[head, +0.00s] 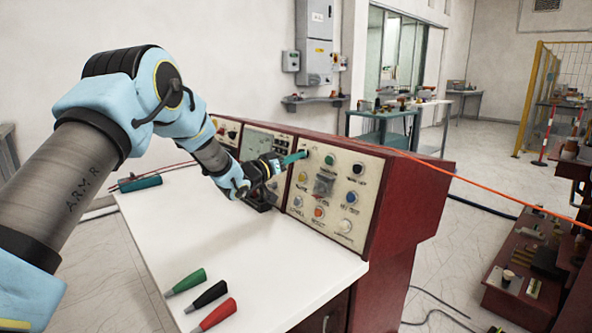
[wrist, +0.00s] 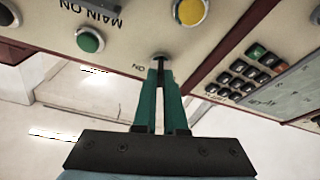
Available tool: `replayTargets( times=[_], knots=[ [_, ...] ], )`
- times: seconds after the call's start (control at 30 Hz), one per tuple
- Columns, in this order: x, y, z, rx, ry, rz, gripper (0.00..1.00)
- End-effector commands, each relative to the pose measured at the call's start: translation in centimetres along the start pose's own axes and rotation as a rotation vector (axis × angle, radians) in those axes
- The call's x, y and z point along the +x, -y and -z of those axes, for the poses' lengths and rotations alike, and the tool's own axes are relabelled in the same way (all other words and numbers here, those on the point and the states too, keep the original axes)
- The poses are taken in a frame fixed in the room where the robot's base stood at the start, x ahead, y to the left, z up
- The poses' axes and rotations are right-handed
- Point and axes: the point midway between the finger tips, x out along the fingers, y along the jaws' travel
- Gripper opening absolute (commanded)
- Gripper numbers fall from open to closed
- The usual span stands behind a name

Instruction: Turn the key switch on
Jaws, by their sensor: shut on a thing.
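The key switch (wrist: 159,55) shows in the wrist view as a small round metal part on the cream panel, beside the printed word "ON". My gripper (wrist: 160,66) has two green fingers, and their tips are closed on the key at the switch. The fingers hide most of the key, so I cannot tell how far it is turned. In the head view my gripper (head: 302,155) reaches the upper left of the button panel (head: 330,185), and the key switch is hidden there by the fingertips.
A green button (wrist: 90,41) marked "MAIN ON" and a yellow button (wrist: 190,12) are close to the fingers. A keypad (wrist: 245,75) sits on the neighbouring panel. Green, black and red handles (head: 217,314) lie on the white desktop (head: 225,240), which is otherwise mostly clear.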

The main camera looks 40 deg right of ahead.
Motion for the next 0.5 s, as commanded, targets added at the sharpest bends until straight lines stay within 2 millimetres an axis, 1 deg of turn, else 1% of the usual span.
replayTargets(
  times=[0.03,0.5],
  knots=[
    [-0.07,0.34,-0.52,0.043,-0.002,-0.013,0.00],
    [-0.02,0.61,-0.21,0.466,0.000,-0.157,0.00]
  ],
)
